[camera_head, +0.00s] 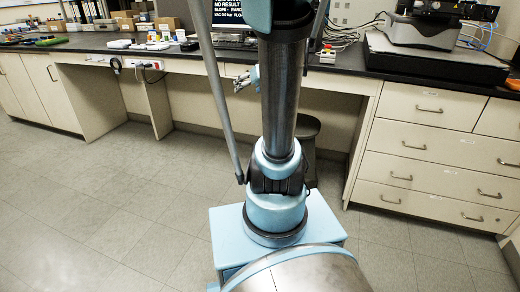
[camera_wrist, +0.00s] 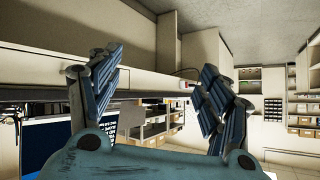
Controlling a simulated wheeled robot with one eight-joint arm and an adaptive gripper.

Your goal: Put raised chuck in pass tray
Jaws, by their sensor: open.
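My gripper (camera_wrist: 160,62) shows in the wrist view with its two blue-grey fingers spread apart and nothing between them. In the head view part of my gripper (camera_head: 243,79) shows just left of my arm column, in front of the bench edge. I cannot make out a raised chuck or a pass tray for certain. Small white items (camera_head: 152,44) lie on the bench left of the monitor, too small to identify. My own arm hides the middle of the bench.
A dark-topped bench (camera_head: 200,54) with drawers runs across the back. A profiler-like instrument (camera_head: 425,30) stands on a black slab at the right. A monitor (camera_head: 233,10) stands behind my arm. Cardboard boxes (camera_head: 125,17) stand at the back left. The tiled floor (camera_head: 110,185) at left is clear.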

